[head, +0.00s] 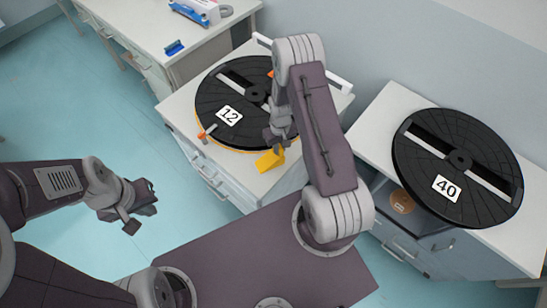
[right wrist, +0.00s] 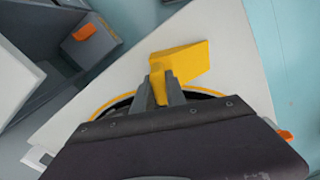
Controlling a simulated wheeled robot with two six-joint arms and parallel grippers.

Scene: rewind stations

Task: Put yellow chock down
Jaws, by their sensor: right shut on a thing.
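The yellow chock (head: 266,160) is at the front edge of the round black reel marked 12 (head: 226,92), over the white bench top. My right gripper (head: 278,138) reaches down over that reel and is shut on the chock. In the right wrist view the chock (right wrist: 182,62) sticks out past the fingertips (right wrist: 163,92), with white bench top around it. I cannot tell whether it touches the bench. My left gripper (head: 136,206) hangs empty over the floor at the left, and its fingers look apart.
A second black reel marked 40 (head: 458,165) lies on the right bench (head: 375,140). An orange-tipped handle (head: 206,132) is at the left of reel 12. A desk (head: 140,30) with a blue item (head: 174,47) stands at the back left. The floor (head: 60,110) at left is clear.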

